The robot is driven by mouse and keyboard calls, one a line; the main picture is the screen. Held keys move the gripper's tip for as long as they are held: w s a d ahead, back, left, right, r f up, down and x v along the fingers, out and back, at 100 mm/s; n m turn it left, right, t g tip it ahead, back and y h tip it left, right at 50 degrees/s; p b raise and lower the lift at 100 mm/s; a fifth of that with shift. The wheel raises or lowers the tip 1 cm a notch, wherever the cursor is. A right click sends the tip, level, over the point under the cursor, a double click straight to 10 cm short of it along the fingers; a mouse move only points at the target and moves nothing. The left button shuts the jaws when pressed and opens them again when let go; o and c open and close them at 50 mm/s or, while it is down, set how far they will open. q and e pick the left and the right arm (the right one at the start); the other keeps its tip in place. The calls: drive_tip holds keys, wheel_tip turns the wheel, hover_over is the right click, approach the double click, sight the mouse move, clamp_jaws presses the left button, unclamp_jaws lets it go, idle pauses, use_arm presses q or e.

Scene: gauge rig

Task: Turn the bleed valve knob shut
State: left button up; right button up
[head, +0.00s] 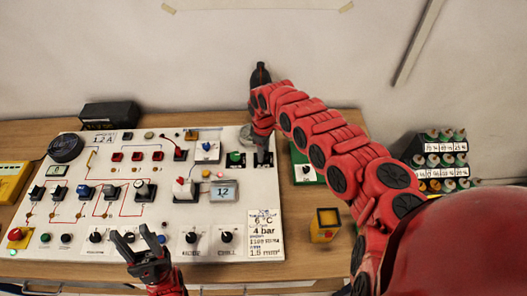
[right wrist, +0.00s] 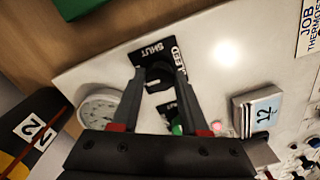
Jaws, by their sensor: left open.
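The bleed valve knob (right wrist: 159,75) is dark and sits on a black plate marked SHUT (right wrist: 150,50) in the right wrist view. My right gripper (right wrist: 160,73) has a fingertip on either side of the knob, with hardly any gap. The knob's pointer direction is not clear. In the head view my right gripper (head: 263,138) is at the panel's upper right and hides the knob. A round white gauge (right wrist: 98,109) is beside the knob's plate. My left gripper (head: 131,234) is open and empty over the panel's front edge.
The white panel (head: 225,185) carries several switches, knobs and a small display (head: 225,191). A green button (head: 235,158) is close to the right gripper.

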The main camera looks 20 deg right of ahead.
clamp_jaws()
